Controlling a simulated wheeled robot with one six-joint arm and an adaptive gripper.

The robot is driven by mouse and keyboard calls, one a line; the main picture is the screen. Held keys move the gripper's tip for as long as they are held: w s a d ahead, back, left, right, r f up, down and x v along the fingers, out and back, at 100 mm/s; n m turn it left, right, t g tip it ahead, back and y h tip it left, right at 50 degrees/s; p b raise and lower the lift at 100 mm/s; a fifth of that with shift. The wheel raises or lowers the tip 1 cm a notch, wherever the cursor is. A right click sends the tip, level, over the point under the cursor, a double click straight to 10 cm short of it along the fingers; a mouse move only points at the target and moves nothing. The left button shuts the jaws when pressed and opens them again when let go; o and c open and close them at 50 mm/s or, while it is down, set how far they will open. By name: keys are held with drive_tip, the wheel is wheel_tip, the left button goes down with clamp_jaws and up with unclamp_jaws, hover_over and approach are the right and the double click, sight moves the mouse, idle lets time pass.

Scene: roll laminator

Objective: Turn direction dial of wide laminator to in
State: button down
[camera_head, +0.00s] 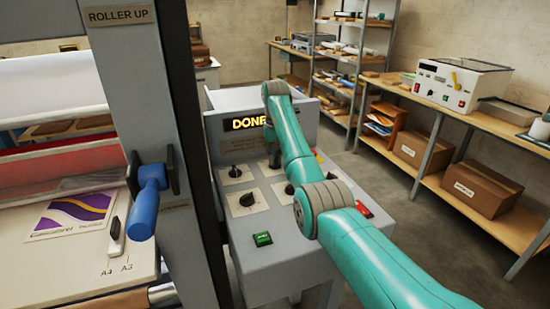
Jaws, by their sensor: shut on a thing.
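The wide laminator's grey control panel (222,222) stands in the middle, with several black dials on its sloped face. One dial (235,172) is at the upper left, one (247,199) below it, and another (290,188) shows beside my arm. Their labels are too small to read.
A green switch (262,239) and a red switch (363,209) sit on the panel. A blue-handled lever (148,203) juts from the grey post at left. Shelves and a bench (455,120) stand at right.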

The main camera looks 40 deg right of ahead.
drive_tip(key=shift+n, duration=0.7)
drive_tip(key=c, duration=1.2)
unclamp_jaws()
